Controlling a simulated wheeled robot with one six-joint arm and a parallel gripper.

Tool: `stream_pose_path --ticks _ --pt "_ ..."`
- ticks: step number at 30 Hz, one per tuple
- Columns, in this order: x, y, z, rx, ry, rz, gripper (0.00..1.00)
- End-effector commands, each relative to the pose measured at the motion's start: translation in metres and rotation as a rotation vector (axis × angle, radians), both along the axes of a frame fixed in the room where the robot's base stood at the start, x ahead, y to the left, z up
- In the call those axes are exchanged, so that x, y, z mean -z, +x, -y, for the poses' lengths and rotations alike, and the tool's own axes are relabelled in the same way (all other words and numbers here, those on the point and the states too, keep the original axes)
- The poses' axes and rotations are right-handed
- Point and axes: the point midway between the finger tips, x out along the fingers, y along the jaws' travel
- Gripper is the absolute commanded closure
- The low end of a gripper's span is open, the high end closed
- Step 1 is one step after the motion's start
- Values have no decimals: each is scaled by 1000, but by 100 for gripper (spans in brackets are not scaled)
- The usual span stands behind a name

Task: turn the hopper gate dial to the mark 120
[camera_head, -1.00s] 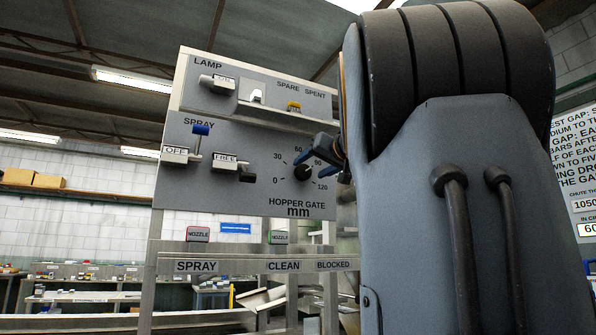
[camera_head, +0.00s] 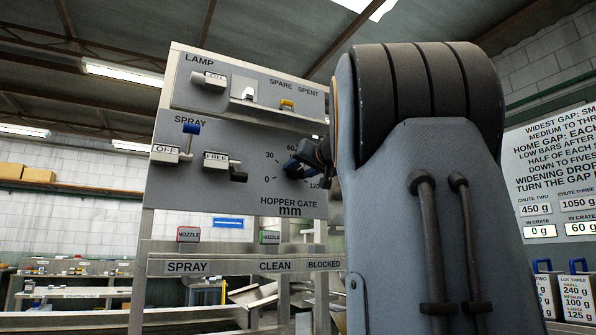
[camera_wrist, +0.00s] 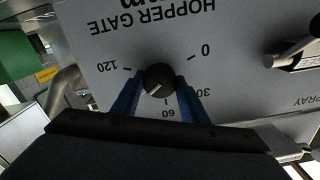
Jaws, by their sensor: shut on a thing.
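The hopper gate dial (camera_wrist: 160,78) is a round black knob with a white pointer line, in the middle of the wrist view, where the panel appears upside down. The line points down-left there, between the 60 and 120 marks, roughly where 90 lies behind a finger. My gripper (camera_wrist: 161,88) has its two blue fingers on either side of the knob, shut on it. In the head view my gripper (camera_head: 297,167) is at the hopper gate scale and covers the knob. The 0, 30 and 120 labels show around it.
Crate weight displays (camera_head: 540,231) stand at right.

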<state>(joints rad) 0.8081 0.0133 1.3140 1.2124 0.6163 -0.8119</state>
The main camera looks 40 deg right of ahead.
Motion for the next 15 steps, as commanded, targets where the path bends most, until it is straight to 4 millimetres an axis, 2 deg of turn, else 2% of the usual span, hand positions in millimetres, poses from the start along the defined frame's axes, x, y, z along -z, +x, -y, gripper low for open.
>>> stream_pose_path --ticks 8,15 --pt "0 0 0 0 51 12 83" --pt "1 0 1 1 200 48 83"
